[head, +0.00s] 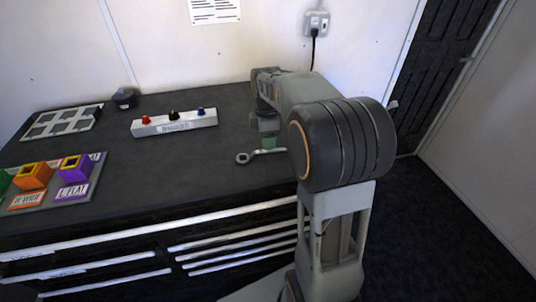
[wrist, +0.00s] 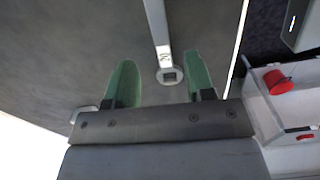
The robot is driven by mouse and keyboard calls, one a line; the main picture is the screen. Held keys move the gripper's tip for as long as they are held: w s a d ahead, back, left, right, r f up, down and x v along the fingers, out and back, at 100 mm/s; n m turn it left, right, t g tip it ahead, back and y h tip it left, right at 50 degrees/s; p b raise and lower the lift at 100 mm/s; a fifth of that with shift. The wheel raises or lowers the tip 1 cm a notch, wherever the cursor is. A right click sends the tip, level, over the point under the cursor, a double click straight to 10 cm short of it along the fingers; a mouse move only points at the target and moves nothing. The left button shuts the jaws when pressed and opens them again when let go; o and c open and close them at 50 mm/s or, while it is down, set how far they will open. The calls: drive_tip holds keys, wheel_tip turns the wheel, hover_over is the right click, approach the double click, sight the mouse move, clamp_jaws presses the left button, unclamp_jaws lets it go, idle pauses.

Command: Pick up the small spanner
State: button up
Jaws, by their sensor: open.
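A metal spanner (head: 262,155) lies on the dark bench top, with a ring end at its left; its right part is hidden behind my arm. In the wrist view a spanner (wrist: 160,36) runs down from the top edge, marked with what looks like "20", and its end with a square-looking hole lies between my fingers in the picture. My gripper (wrist: 160,75) is open, with green fingertips apart on either side of that end and nothing held. In the head view my gripper (head: 268,142) is just behind the spanner, low over the bench; its exact height is unclear.
A white box with red, black and blue knobs (head: 174,123) stands left of my gripper. A grey tray (head: 62,121), a small dark object (head: 125,98) and a board with coloured blocks (head: 95,172) are farther left. The bench front edge (head: 150,222) has drawers below.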

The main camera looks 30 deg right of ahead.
sight(268, 154)
drive_tip(key=shift+s+d+f, duration=0.1)
drive_tip(key=shift+s+f, duration=0.05)
drive_tip(key=shift+f, duration=2.65)
clamp_jaws()
